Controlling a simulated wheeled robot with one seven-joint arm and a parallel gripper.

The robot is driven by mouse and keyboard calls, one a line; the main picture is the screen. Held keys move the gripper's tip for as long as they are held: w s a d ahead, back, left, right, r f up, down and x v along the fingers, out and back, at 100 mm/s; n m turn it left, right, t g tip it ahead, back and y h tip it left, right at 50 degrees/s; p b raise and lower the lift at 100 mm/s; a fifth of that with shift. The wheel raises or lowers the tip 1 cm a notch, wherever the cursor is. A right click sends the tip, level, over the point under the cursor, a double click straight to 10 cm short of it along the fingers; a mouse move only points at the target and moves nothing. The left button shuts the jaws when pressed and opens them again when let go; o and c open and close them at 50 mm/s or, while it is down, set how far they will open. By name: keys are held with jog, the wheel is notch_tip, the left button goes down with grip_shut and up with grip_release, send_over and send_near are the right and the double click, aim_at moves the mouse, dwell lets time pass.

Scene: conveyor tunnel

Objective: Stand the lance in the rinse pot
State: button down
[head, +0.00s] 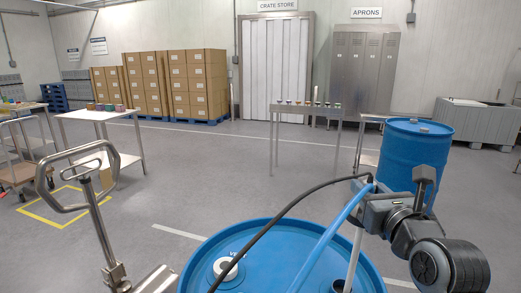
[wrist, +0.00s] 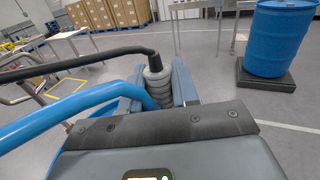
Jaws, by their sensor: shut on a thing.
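My gripper (head: 366,192) is shut on the upper end of the lance, right of centre in the head view. In the wrist view the grey ribbed head of the lance (wrist: 155,82) sits between the blue-grey fingers of my gripper (wrist: 160,76). A black cable and a blue hose run from the lance to the left. Its pale tube (head: 354,259) points down, slightly tilted, to a dark opening in the near blue drum's lid (head: 290,250). Its lower end is hidden, so I cannot tell how deep it reaches. I cannot make out a rinse pot.
A second blue drum (head: 418,160) stands behind my arm, on a dark base (wrist: 267,80). A pallet-truck handle (head: 75,190) rises at the left. A narrow table with small items (head: 307,107) stands ahead. Open grey floor (head: 210,175) lies between.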

notch_tip(320, 180, up, 2)
jog(key=shift+r, duration=0.1)
jog(key=shift+s+r, duration=0.1)
jog(key=shift+r, duration=4.65)
